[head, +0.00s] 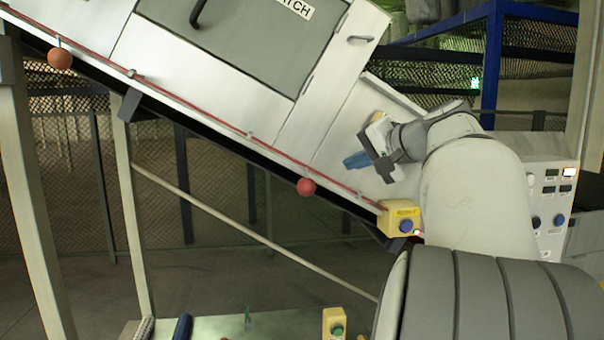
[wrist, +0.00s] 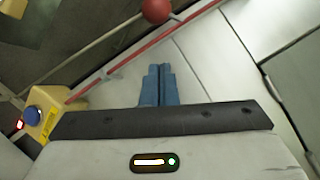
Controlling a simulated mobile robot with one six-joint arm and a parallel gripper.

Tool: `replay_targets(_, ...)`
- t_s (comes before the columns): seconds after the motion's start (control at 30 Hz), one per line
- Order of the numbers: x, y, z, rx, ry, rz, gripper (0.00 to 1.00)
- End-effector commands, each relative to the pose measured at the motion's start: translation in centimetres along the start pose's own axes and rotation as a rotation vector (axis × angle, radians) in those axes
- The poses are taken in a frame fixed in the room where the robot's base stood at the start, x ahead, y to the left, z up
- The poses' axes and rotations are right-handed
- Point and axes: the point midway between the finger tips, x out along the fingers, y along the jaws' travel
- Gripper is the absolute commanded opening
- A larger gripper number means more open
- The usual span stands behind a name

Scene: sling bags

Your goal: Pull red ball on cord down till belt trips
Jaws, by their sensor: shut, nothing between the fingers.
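A red cord (head: 232,128) runs slanting down along the lower edge of the white conveyor housing to a yellow switch box with a blue button (head: 399,219). A red ball (head: 306,187) hangs on the cord near the box; another, more orange ball (head: 60,58) hangs at the upper left. My gripper (head: 354,161) is shut and empty, in front of the housing, above and right of the nearer ball. In the wrist view its blue fingers (wrist: 158,70) are together, with the red ball (wrist: 157,10) beyond them at the top, apart from them. The yellow box (wrist: 43,113) is at left.
A grey hatch (head: 262,38) with a black handle is on the housing. A control panel (head: 552,205) stands at right. A second yellow button box (head: 334,324) is at the bottom. Below the conveyor is open room, crossed by a slanting rail (head: 235,220).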

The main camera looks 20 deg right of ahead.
Motion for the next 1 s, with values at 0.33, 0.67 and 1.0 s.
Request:
replay_targets(0.33, 5.8, -0.1, 1.6, 0.002, -0.001, 0.001, 0.00)
replay_targets(0.67, 7.0, 0.1, 2.8, 0.002, 0.003, 0.002, 0.00)
replay_targets(1.0, 7.2, 0.5, 2.9, 0.002, 0.003, 0.003, 0.00)
